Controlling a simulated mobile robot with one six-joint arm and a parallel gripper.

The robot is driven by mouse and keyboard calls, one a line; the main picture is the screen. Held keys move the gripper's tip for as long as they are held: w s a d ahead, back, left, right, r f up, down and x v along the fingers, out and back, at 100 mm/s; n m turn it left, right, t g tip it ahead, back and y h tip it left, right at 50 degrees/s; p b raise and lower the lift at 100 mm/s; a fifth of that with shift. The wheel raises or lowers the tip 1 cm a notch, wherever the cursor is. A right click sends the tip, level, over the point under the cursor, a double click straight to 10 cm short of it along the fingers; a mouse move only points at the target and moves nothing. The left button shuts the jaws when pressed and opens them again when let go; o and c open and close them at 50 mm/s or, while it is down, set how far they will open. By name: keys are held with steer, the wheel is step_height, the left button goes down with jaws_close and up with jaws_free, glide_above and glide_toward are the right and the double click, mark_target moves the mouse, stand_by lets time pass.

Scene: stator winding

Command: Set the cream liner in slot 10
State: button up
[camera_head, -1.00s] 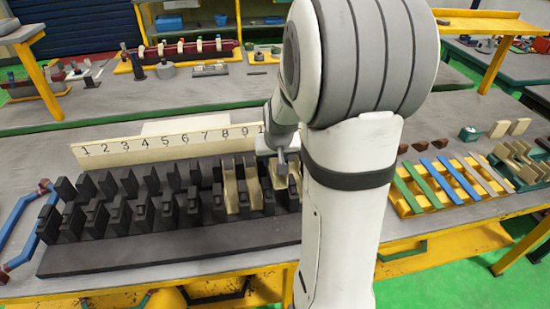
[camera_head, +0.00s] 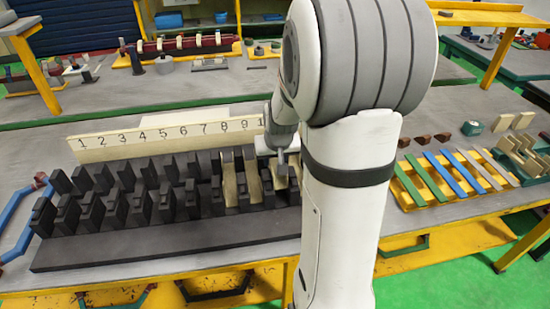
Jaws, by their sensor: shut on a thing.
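The black stator block (camera_head: 150,247) has two rows of dark teeth and lies on the table at left centre. A numbered board (camera_head: 165,137) stands behind it; 1 to 9 are readable, and the 10 is partly covered by my arm. Two cream liners (camera_head: 230,186) (camera_head: 254,184) sit between the teeth around numbers 8 and 9. My gripper (camera_head: 282,167) points down at the block's right end, around slot 10. It is shut on another cream liner (camera_head: 291,181), which is partly hidden by my arm. Whether that liner is inside the slot or above it cannot be told.
A yellow rack (camera_head: 408,190) with green, blue and cream strips stands right of my arm. Small brown wedges (camera_head: 420,140) and a teal-topped item (camera_head: 472,128) lie behind it. A blue bent piece (camera_head: 22,224) lies at the far left. My arm hides the block's right end.

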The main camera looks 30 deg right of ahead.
mark_target(275, 167)
steer(key=shift+f+b, duration=1.2)
steer(key=shift+f, duration=0.3)
steer(key=shift+f+b, duration=0.65)
steer(key=shift+b, duration=0.05)
stand_by(0.3)
steer(key=o, duration=0.9)
steer(key=shift+c, duration=0.2)
steer(key=shift+r, duration=0.15)
steer(key=shift+r+p, duration=0.5)
steer(key=shift+r, duration=0.15)
steer(key=shift+r, duration=0.1)
